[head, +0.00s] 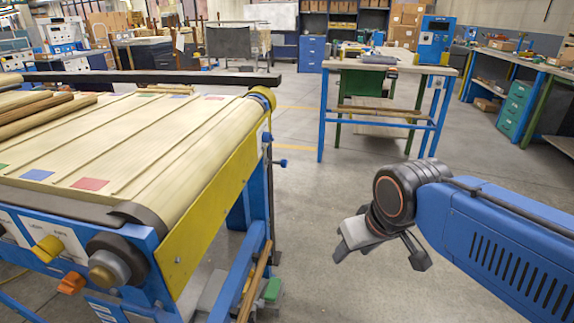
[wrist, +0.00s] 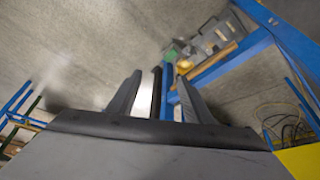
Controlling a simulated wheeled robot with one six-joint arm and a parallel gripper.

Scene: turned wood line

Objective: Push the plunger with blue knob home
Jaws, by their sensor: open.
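Two small blue knobs show on the right side of the yellow-sided conveyor: an upper one (head: 267,137) close to the frame and a lower one (head: 282,162) on a short stem pointing right. I cannot tell for sure which belongs to the plunger, or how far it stands out. My gripper (head: 382,252) is open and empty, in the air to the right of the conveyor, lower in the picture than the knobs and clear of them. In the wrist view, the gripper (wrist: 156,92) points toward the floor and a blue leg; no blue knob is clear there.
The conveyor (head: 215,185) fills the left, with wooden sticks (head: 45,115) on its belt. A blue-legged workbench (head: 390,68) stands behind. Open concrete floor lies between.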

